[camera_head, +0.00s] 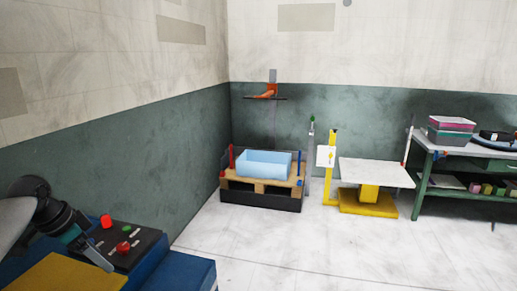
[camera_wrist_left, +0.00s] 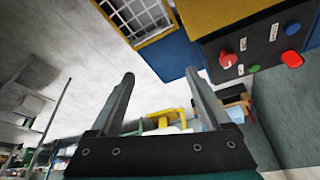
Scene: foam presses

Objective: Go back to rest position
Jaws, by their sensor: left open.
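My left gripper (camera_head: 101,262) comes in at the lower left of the head view, beside a dark control panel (camera_head: 143,246) with red and green buttons. In the left wrist view the same gripper (camera_wrist_left: 159,78) has its two fingers apart with nothing between them. The panel also shows there (camera_wrist_left: 262,47), at the upper right, apart from the fingers in the picture. I cannot tell the exact distance between the gripper and the panel. My right gripper is in neither view.
A blue machine body (camera_head: 190,272) with a yellow top carries the panel. Further off stand a pallet (camera_head: 262,187) with a light blue bin (camera_head: 264,164), a yellow lift table (camera_head: 368,207) and a green workbench (camera_head: 424,182). The middle floor (camera_head: 290,245) is clear.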

